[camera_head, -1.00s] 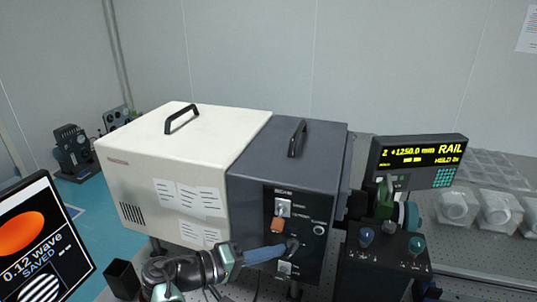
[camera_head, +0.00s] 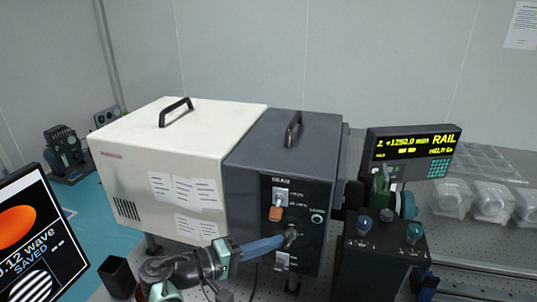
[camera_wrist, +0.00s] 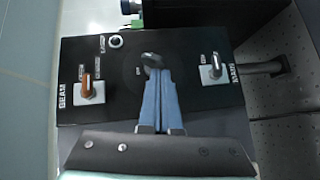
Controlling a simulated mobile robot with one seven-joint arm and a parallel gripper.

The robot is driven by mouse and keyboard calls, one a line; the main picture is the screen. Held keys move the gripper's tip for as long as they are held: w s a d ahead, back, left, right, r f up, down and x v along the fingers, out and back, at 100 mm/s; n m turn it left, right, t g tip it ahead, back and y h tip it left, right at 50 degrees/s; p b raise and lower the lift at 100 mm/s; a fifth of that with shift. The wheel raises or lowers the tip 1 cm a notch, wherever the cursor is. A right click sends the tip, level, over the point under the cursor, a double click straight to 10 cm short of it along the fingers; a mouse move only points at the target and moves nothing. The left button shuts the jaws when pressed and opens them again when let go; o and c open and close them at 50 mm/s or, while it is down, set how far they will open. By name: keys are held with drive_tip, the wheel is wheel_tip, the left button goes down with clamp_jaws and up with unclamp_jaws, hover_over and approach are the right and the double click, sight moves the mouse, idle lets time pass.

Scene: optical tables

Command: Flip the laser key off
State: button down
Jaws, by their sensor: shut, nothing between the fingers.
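The dark laser box (camera_head: 245,165) has a black control panel (camera_head: 308,245) on its front. A metal key-like knob (camera_wrist: 151,60) sits mid-panel inside a faint round dial; it also shows in the head view (camera_head: 291,234). My gripper (camera_head: 282,241) has its blue fingers shut together, with nothing held between them. In the wrist view the fingertips (camera_wrist: 156,74) are right at the knob, partly covering it; I cannot tell whether they touch. An orange-tipped switch (camera_wrist: 86,88) labelled BEAM is on one side, and another switch (camera_wrist: 214,68) is on the other.
A cream box (camera_head: 150,180) stands left of the laser box. A dark knob box (camera_head: 385,255) and a rail readout (camera_head: 415,150) stand to the right. A screen (camera_head: 35,240) is at the left edge. A small black cup (camera_head: 117,277) is near my arm.

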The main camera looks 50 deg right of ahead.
drive_tip(key=shift+f+n+h+b, duration=0.25)
drive_tip(key=shift+n+h+b, duration=0.15)
drive_tip(key=shift+b, duration=0.45)
idle(0.5)
